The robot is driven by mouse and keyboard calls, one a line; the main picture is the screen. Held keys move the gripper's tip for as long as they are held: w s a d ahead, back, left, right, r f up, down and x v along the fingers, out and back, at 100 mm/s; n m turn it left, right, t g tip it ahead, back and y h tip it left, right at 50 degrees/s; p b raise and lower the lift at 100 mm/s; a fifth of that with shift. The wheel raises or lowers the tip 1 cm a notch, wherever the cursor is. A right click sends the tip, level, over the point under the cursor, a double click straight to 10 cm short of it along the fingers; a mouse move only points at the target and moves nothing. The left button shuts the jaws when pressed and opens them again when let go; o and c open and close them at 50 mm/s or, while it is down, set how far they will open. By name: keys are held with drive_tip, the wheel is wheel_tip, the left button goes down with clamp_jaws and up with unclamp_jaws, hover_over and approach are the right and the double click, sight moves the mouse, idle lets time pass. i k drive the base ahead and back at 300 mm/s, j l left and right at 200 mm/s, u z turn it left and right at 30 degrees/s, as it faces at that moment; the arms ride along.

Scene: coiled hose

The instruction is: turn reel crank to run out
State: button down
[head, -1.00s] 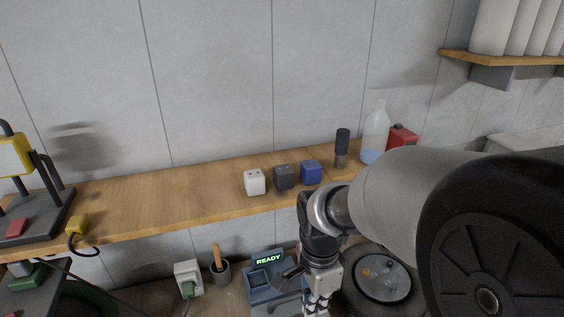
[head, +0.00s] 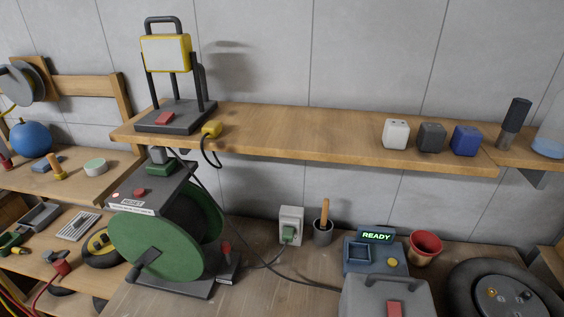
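The reel (head: 160,243) has a green round disc and stands on the lower bench in the left half of the head view. A dark crank (head: 143,264) sticks out from the front of its disc, low and left of centre. A dark top housing with a red button (head: 140,192) and a white label sits over the reel. A black cable runs from the reel to the right along the bench. My gripper is not in the head view now, so its distance from the crank cannot be seen.
A work lamp (head: 168,60) stands on the wooden shelf (head: 290,140) above the reel. A green plug sits in a wall socket (head: 291,222). A device showing READY (head: 377,237), a red cup (head: 425,246) and a grey case (head: 385,297) stand to the right.

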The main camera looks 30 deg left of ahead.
sight(157, 247)
drive_tip(key=u, duration=2.2)
drive_tip(key=i+j+u, duration=0.15)
drive_tip(key=i, duration=0.4)
